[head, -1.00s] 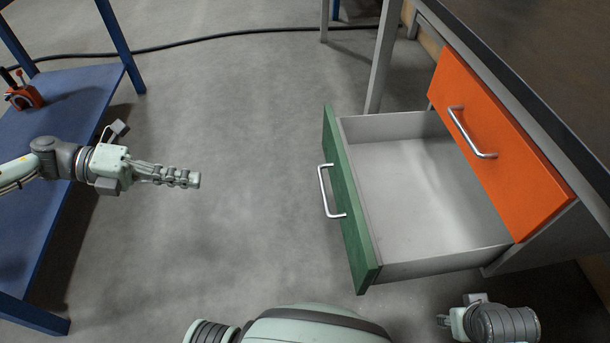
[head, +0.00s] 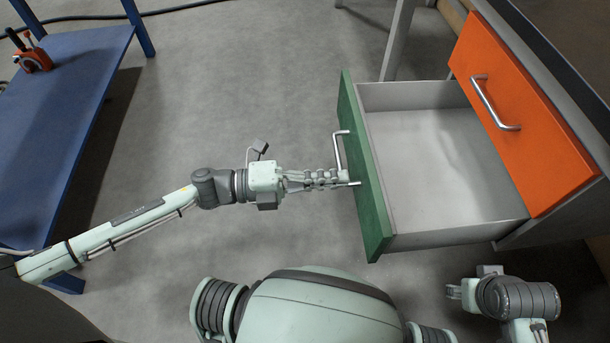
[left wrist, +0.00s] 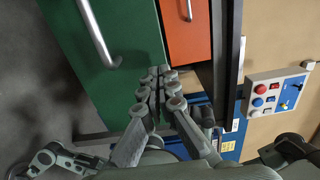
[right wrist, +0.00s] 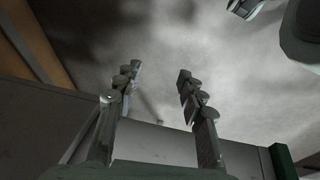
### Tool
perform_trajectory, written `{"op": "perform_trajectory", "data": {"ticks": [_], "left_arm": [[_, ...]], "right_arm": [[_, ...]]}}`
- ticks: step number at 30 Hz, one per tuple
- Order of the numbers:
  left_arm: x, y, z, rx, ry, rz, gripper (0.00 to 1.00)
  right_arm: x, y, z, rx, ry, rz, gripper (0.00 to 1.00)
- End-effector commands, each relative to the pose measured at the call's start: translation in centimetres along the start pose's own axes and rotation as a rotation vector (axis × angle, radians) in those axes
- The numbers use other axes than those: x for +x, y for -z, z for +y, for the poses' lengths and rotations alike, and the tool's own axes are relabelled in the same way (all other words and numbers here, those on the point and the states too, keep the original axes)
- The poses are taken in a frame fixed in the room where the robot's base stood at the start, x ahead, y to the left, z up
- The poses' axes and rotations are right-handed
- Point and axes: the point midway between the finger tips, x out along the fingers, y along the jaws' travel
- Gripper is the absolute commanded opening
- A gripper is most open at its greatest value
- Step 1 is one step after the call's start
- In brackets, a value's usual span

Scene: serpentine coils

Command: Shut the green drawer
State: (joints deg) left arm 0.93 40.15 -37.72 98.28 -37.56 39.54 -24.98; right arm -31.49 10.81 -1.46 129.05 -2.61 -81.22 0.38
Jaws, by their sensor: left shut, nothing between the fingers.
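The green drawer (head: 364,180) stands pulled well out of the grey cabinet, and its tray looks empty. Its silver handle (head: 339,152) is on the front; both show in the left wrist view, the green front (left wrist: 120,65) and the handle (left wrist: 97,38). My left gripper (head: 345,178) is shut and empty, its tips at the green front near the handle's lower end. I cannot tell whether they touch. In the left wrist view its closed tips (left wrist: 160,74) lie over the front's edge. My right gripper (right wrist: 160,85) is open and empty, below the drawer in the head view (head: 455,292).
A shut orange drawer (head: 520,120) with a silver handle sits above the green one. A blue table (head: 60,110) with an orange-red object (head: 32,56) is at the left. A panel with buttons (left wrist: 275,98) shows in the left wrist view. The floor between is clear.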

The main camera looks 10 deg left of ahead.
Motion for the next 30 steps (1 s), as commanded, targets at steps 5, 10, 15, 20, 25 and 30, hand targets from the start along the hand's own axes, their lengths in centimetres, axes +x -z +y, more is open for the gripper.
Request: {"op": "perform_trajectory", "data": {"ticks": [5,10,15,20,25,30], "left_arm": [[2.3,0.0,-0.1,0.0,0.0,-0.001,0.0],[3.1,0.0,0.0,0.0,-0.001,0.0,0.0],[3.1,0.0,0.1,-0.001,-0.001,0.0,0.0],[3.1,0.0,0.1,-0.001,-0.001,0.0,0.0],[4.0,0.0,0.0,-0.001,0.0,0.0,0.0],[7.0,0.0,-0.1,0.0,0.003,0.001,0.0]], "right_arm": [[0.9,-0.2,-0.1,-0.001,0.004,-0.006,0.4],[1.4,0.0,-0.2,0.0,0.005,-0.004,0.4],[1.4,0.6,-0.2,0.004,0.007,0.007,0.4],[1.3,0.6,-0.3,0.005,0.008,0.007,0.4],[1.2,0.4,-0.3,0.005,0.009,0.003,0.4],[1.3,0.1,-0.4,0.004,0.01,-0.002,0.4]]}}
